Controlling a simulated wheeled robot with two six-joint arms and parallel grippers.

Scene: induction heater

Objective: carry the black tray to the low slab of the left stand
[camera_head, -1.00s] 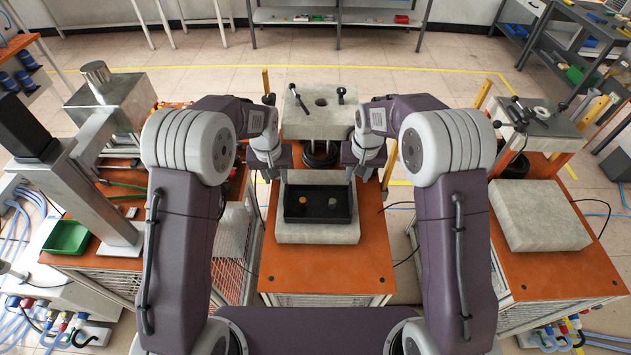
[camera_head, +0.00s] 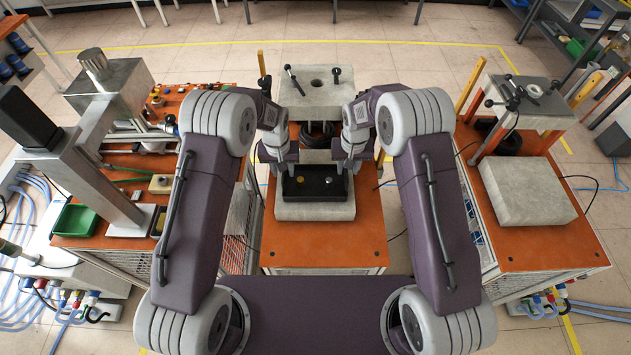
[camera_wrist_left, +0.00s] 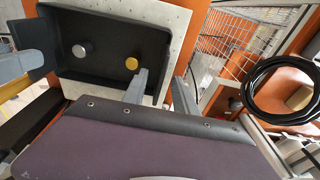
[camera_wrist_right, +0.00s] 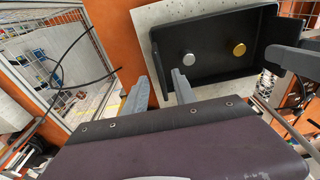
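The black tray (camera_head: 315,195) lies level on the low pale slab (camera_head: 315,212) of the middle orange stand, the left one of the two stands with slabs. It holds a gold round piece (camera_wrist_left: 132,63) and a silver one (camera_wrist_left: 79,51). My left gripper (camera_head: 281,172) is at the tray's left end and my right gripper (camera_head: 349,170) at its right end. In the left wrist view my fingers (camera_wrist_left: 162,82) stand apart, astride an end wall. In the right wrist view my fingers (camera_wrist_right: 158,88) also stand apart, astride the other end wall.
Behind the tray stands the raised upper slab (camera_head: 315,92) with a hole and black handles. The right stand's low slab (camera_head: 527,190) is bare. A machine with a green bin (camera_head: 75,221) stands at left. The orange top (camera_head: 322,252) in front of the slab is clear.

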